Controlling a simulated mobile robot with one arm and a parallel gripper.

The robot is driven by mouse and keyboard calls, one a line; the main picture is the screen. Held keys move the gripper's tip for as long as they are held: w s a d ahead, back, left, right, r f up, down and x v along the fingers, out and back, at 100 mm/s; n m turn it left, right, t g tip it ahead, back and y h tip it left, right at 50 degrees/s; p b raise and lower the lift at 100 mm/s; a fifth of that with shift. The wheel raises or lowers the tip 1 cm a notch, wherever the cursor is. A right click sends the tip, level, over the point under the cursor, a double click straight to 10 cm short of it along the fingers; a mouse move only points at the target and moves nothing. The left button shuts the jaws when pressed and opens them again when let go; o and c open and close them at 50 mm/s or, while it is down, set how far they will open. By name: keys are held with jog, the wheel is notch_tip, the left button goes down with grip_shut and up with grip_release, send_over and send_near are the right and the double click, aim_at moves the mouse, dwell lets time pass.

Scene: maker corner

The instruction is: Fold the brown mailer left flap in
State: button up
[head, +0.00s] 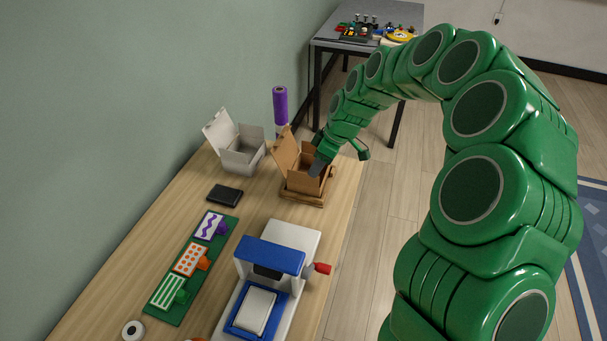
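The brown mailer (302,184) is an open cardboard box on a wooden board (303,200) near the right edge of the workbench. A tall brown panel stands up at its left back side. Its inside is partly visible, and my gripper hides its right back part and any flap there. My gripper (340,163) is at the mailer's right back side. One grey finger overlaps the box in the picture, and the other stands apart to the right, beyond the bench edge. The fingers look spread, with nothing seen between them. Whether the grey finger touches the cardboard is unclear.
A white open box (242,155) stands left of the mailer, with a purple roll (280,106) behind. A black flat case (225,194), a green board with stamps (197,262) and a blue-white press (268,282) lie nearer. Bare wood lies between the press and mailer.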

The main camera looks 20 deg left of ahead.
aim_at(303, 174)
jog(key=shift+w+a+r+n+t, duration=0.15)
jog(key=shift+w+a+n+t, duration=0.15)
jog(key=shift+w+a+t, duration=0.5)
jog(key=shift+x, duration=3.8)
jog(key=shift+a, duration=0.15)
grip_shut()
